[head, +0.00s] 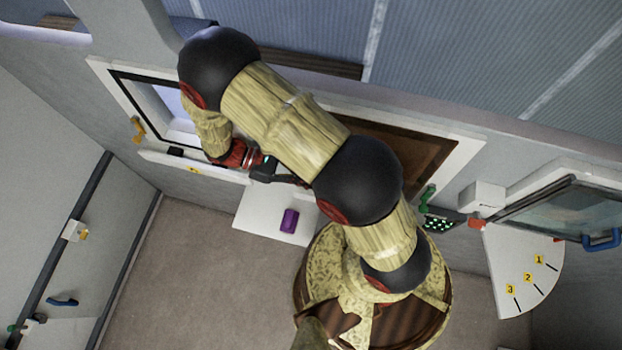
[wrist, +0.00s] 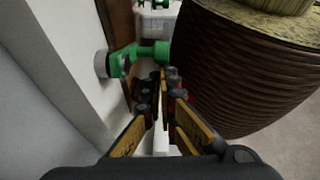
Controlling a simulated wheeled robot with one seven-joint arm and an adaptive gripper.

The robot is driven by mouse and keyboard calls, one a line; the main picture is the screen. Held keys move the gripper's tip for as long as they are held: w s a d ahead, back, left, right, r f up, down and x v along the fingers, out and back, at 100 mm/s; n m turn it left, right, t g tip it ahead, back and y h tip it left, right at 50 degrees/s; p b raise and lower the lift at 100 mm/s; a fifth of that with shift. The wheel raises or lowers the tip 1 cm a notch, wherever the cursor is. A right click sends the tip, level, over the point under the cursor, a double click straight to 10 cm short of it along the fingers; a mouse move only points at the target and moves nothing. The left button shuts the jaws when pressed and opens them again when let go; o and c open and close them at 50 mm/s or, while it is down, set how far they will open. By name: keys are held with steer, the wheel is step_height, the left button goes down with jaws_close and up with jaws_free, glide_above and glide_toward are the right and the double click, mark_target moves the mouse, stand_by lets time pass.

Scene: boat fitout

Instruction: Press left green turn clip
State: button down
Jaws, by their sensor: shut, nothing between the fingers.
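A green turn clip (wrist: 142,56) on a round white mount is on the wall at the upper left of the wrist view. My gripper (wrist: 163,78) is shut and empty, its fingertips just in front of the clip's arm; I cannot tell if they touch. In the head view my gripper's body (head: 264,168) is by the wall between the two window frames, its fingertips hidden behind my arm. Another green clip (head: 428,196) is at the right end of the brown-panelled frame. The clip near my fingers is hidden in the head view.
A white shelf (head: 262,222) bears a purple block (head: 289,220). A yellow clip (head: 138,130) is at the left window. The floor (head: 190,270) is clear at the left.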

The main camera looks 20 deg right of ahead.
steer(key=shift+r, duration=0.2)
steer(key=shift+r+p, duration=0.6)
steer(key=shift+r, duration=0.05)
steer(key=v, duration=1.2)
stand_by(0.5)
